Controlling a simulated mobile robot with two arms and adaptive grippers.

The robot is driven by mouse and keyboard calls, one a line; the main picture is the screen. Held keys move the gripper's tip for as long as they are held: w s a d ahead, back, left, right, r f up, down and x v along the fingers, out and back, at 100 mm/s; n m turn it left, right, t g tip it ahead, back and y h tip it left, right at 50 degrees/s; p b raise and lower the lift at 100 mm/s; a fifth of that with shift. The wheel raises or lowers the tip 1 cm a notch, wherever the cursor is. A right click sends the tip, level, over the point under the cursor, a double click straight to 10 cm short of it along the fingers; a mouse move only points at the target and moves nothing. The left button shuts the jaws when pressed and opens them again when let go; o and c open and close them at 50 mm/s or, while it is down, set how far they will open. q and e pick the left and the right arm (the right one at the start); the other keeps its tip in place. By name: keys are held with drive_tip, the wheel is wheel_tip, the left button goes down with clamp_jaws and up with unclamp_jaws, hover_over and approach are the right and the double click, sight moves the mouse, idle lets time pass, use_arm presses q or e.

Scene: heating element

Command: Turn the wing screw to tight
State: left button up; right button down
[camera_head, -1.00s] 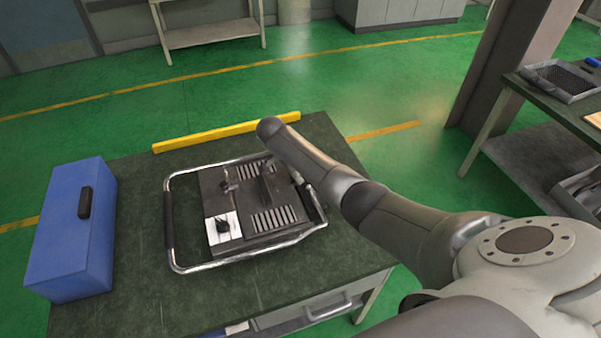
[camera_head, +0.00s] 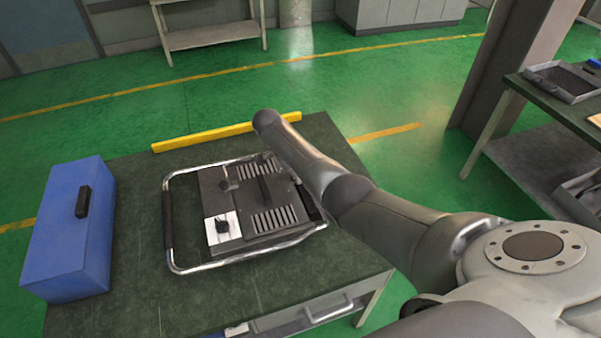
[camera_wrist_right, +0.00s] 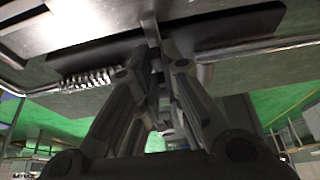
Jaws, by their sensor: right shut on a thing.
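The heating element (camera_head: 258,215) is a dark slotted box inside a metal tube frame, lying on the dark green table. In the right wrist view, my right gripper (camera_wrist_right: 157,58) is shut on a thin upright metal tab, which looks like the wing screw (camera_wrist_right: 151,28), below the dark edge of the device. The fingers cover the tab's lower part, so how tight it is cannot be told. In the head view, my right arm hides the screw and most of the gripper at the device's right side. My left gripper is not in view.
A blue box (camera_head: 70,230) with a black handle stands at the table's left. A yellow bar (camera_head: 225,132) lies along the table's far edge. A coiled spring (camera_wrist_right: 95,79) shows beside the fingers. A second table (camera_head: 540,105) with a tray stands at the right.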

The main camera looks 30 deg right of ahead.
drive_tip(key=c, duration=1.6)
unclamp_jaws()
drive_tip(key=shift+d, duration=0.1)
drive_tip(key=shift+o, duration=0.2)
drive_tip(key=shift+r, duration=0.1)
drive_tip(key=shift+a+r, duration=0.2)
drive_tip(key=shift+r, duration=0.05)
drive_tip(key=v, duration=1.1)
